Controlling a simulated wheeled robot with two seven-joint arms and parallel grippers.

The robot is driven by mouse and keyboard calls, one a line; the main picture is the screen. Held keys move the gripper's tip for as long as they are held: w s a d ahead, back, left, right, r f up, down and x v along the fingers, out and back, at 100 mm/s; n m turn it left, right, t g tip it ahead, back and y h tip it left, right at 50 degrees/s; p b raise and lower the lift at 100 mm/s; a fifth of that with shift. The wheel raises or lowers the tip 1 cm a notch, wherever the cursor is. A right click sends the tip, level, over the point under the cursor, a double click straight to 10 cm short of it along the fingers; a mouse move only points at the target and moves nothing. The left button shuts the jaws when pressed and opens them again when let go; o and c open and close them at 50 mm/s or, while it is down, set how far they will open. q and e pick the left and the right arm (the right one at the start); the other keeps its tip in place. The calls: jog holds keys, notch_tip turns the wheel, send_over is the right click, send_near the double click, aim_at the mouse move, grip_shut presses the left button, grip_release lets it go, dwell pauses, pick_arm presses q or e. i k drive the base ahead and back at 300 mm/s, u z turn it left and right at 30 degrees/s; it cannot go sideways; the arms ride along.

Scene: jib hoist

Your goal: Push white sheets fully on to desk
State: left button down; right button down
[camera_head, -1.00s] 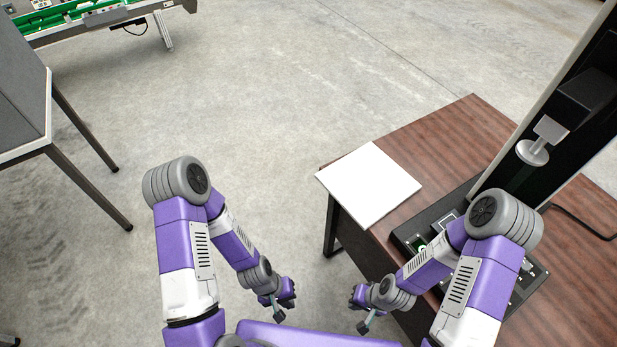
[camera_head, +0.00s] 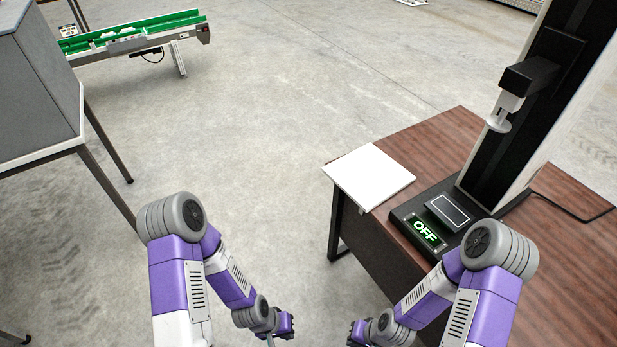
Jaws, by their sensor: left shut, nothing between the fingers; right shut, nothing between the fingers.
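A stack of white sheets (camera_head: 369,177) lies at the left end of the brown wooden desk (camera_head: 440,143). Its left corner and front-left edge stick out a little past the desk's edge. My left gripper (camera_head: 270,338) is low at the bottom of the picture, over the floor and well left of the desk, with its fingertips mostly cut off. My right gripper (camera_head: 358,340) is at the bottom edge, near the desk's front side and below the sheets, its fingertips cut off too. Both are empty and shut, apart from the sheets.
A black test machine (camera_head: 513,100) with a tall column and a green "OFF" display (camera_head: 425,231) stands on the desk right of the sheets. A grey cabinet table (camera_head: 40,90) is at the left, a green conveyor (camera_head: 135,38) behind it. Open floor lies between.

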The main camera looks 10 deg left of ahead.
aim_at(369, 176)
jog(key=u, duration=0.45)
jog(key=i, duration=1.15)
jog(key=u, duration=0.05)
